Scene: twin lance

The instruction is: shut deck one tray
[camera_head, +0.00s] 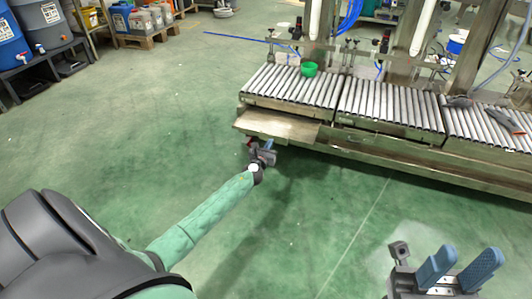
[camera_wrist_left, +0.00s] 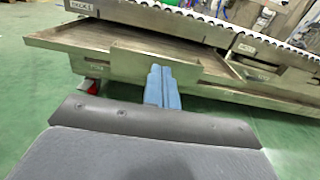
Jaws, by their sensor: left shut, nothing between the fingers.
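The deck one tray (camera_head: 280,125) is a flat metal tray jutting out from under the leftmost roller deck (camera_head: 290,86). In the left wrist view the tray (camera_wrist_left: 105,45) lies below a plate marked DECK 1 (camera_wrist_left: 84,6), and its front panel faces me. My left gripper (camera_head: 264,148) is shut and empty at the tray's front edge. Its blue fingertips (camera_wrist_left: 159,72) overlap the front panel in the left wrist view; I cannot tell whether they touch it. My right gripper (camera_head: 460,268) is open and empty at the lower right, far from the tray.
More roller decks (camera_head: 390,105) continue to the right along the metal frame. A green bowl (camera_head: 309,69) sits on the first deck. A grey and orange tool (camera_head: 502,120) lies on the far right deck. The green floor (camera_head: 140,120) in front is clear.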

